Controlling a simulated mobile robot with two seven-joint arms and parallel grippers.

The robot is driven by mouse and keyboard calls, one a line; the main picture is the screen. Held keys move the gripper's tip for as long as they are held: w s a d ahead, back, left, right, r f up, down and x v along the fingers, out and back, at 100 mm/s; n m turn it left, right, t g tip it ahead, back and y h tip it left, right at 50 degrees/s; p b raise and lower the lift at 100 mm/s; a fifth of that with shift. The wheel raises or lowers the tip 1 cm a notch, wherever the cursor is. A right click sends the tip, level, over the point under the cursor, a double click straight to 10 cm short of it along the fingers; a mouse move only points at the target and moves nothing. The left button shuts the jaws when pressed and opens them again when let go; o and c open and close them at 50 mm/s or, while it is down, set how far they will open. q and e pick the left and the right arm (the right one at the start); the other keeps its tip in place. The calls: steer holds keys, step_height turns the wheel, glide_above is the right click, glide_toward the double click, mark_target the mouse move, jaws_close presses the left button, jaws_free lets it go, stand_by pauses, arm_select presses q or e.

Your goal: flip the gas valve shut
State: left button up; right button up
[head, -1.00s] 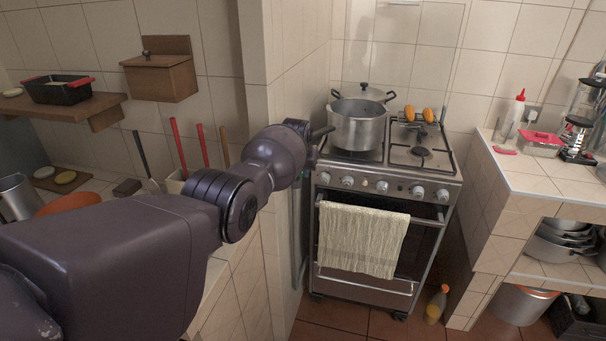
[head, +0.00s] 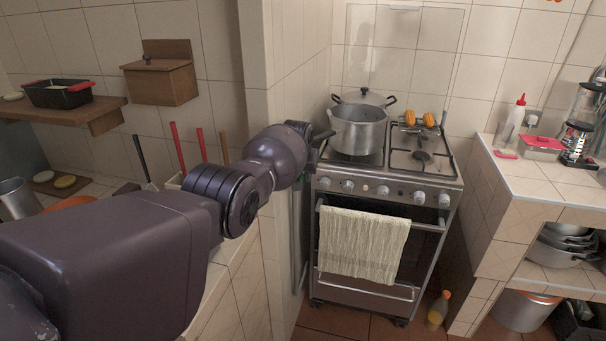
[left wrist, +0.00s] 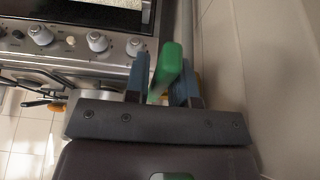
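A green handle (left wrist: 168,70), which looks like the gas valve's lever, shows in the left wrist view, tilted and close to the wall. My left gripper (left wrist: 161,74) has its two blue-grey fingers on either side of the handle. The fingers stand a little apart, and I cannot tell whether they press on it. In the head view my left forearm reaches to the gap between the wall corner and the stove (head: 385,187). The valve does not show there, and the gripper is mostly hidden behind my wrist. My right gripper is in neither view.
A towel (head: 362,243) hangs on the oven door. A tiled wall corner (head: 256,75) stands close beside my arm. A bottle (head: 438,310) stands on the floor.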

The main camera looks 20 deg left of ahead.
arm_select(q)
steer(key=shift+r+p, duration=0.45)
steer(key=shift+r, duration=0.1)
steer(key=p+v, duration=0.2)
steer(key=shift+s+r, duration=0.2)
steer(key=shift+p+v, duration=0.65)
steer(key=shift+v, duration=0.1)
steer(key=v, duration=0.3)
steer(key=shift+s+r+p, duration=0.2)
steer(key=shift+r+p, duration=0.05)
steer(key=shift+p, duration=0.15)
steer(key=shift+v, duration=1.05)
